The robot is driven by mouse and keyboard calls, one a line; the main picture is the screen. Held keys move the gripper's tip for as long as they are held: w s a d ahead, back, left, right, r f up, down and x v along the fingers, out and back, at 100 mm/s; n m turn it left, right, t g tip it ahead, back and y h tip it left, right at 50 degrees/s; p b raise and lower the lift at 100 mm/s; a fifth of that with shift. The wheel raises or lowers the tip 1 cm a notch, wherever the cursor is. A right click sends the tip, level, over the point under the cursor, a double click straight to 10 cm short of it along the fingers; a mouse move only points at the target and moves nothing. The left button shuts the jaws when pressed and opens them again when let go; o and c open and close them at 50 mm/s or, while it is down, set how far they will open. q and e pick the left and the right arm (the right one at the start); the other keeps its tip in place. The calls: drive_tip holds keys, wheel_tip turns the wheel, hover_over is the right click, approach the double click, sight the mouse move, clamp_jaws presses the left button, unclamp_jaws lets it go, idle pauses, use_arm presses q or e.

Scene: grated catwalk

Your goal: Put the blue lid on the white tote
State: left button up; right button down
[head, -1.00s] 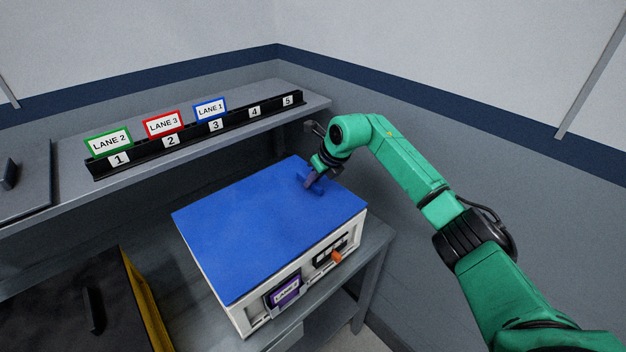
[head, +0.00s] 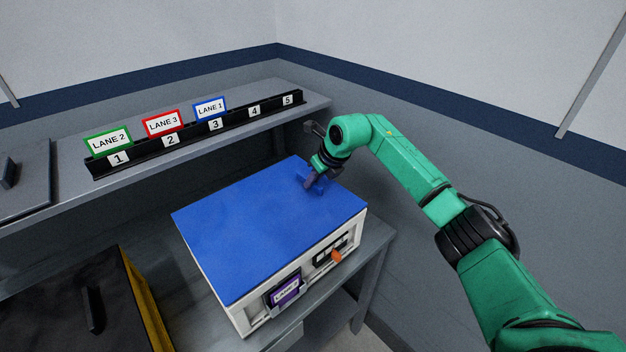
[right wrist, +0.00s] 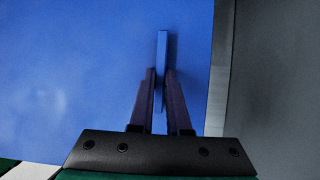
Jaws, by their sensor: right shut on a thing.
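The blue lid (head: 258,232) lies flat over the top of the white tote (head: 232,305), covering its opening. The tote stands on a grey table, with a purple label and an orange piece on its front. My right gripper (head: 309,185) is at the lid's far right part, shut on the lid's upright blue handle. In the right wrist view the two fingers (right wrist: 161,95) press on both sides of the thin blue handle (right wrist: 162,55). I cannot tell whether the lid rests fully on the rim all round. My left gripper is not in view.
A grey shelf (head: 60,208) behind carries a black rail (head: 190,140) with numbered slots and three lane cards. A black-topped yellow container (head: 145,300) stands at the lower left. A grey wall (head: 450,130) is close on the right.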

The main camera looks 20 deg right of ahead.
drive_tip(key=shift+f, duration=0.35)
idle(0.6)
drive_tip(key=shift+c, duration=2)
unclamp_jaws()
drive_tip(key=shift+f, duration=0.1)
drive_tip(key=shift+r+p, duration=2.25)
drive_tip(key=shift+r, duration=1.35)
drive_tip(key=shift+f, duration=0.1)
